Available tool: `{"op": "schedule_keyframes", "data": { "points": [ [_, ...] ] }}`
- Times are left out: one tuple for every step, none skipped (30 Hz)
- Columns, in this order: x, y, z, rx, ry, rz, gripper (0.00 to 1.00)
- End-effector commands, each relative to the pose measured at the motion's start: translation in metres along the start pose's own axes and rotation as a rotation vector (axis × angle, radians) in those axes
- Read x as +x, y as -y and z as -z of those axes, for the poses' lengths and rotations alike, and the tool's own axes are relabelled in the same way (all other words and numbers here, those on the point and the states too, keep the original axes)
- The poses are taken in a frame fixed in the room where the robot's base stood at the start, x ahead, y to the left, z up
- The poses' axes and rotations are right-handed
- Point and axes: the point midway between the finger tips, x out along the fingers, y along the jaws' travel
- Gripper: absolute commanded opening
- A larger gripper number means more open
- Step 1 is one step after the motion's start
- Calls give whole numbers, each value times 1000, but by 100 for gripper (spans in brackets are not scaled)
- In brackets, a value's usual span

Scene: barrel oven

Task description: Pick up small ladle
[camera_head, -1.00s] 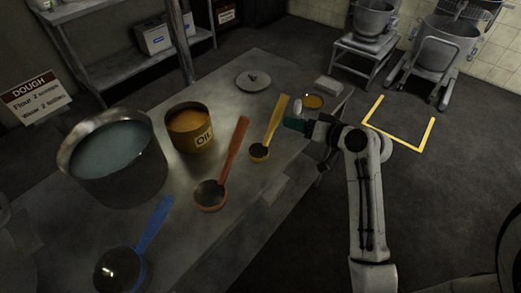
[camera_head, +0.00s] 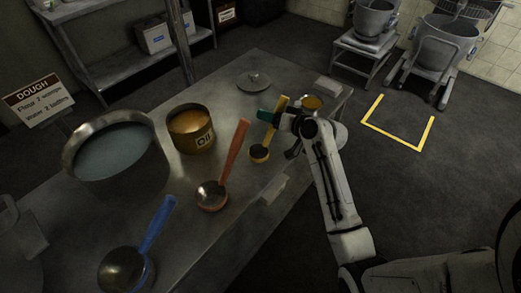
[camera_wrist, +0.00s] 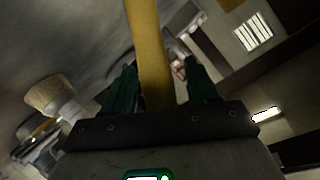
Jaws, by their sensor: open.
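Three ladles are on the steel table. The smallest is the yellow ladle (camera_head: 260,151), with a dark bowl and a handle rising up and to the right. My gripper (camera_head: 264,115) is at its handle and hides part of it. In the wrist view my gripper (camera_wrist: 160,68) is open, with the yellow handle (camera_wrist: 147,35) running between its two green fingers. I cannot tell whether a finger touches it. The orange-red ladle (camera_head: 233,152) lies to its left, and the larger blue ladle (camera_head: 157,225) is at the lower left.
A round lid (camera_head: 253,84) lies behind my gripper. A small container with orange contents (camera_head: 312,101) and a pale block (camera_head: 328,87) are near the table's right end.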

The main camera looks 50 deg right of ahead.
Motion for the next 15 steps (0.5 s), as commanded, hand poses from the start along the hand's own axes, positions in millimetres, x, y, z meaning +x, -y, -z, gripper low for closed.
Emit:
{"op": "schedule_keyframes", "data": {
  "points": [
    [0,0,0,0,0,0,59],
    [0,0,0,0,0,0,59],
    [0,0,0,0,0,0,59],
    [0,0,0,0,0,0,59],
    [0,0,0,0,0,0,58],
    [0,0,0,0,0,0,54],
    [0,0,0,0,0,0,51],
    [0,0,0,0,0,0,48],
    [0,0,0,0,0,0,44],
    [0,0,0,0,0,0,41],
    [0,0,0,0,0,0,38],
    [0,0,0,0,0,0,35],
    [0,0,0,0,0,0,32],
    [0,0,0,0,0,0,29],
    [0,0,0,0,0,0,25]
  ]
}}
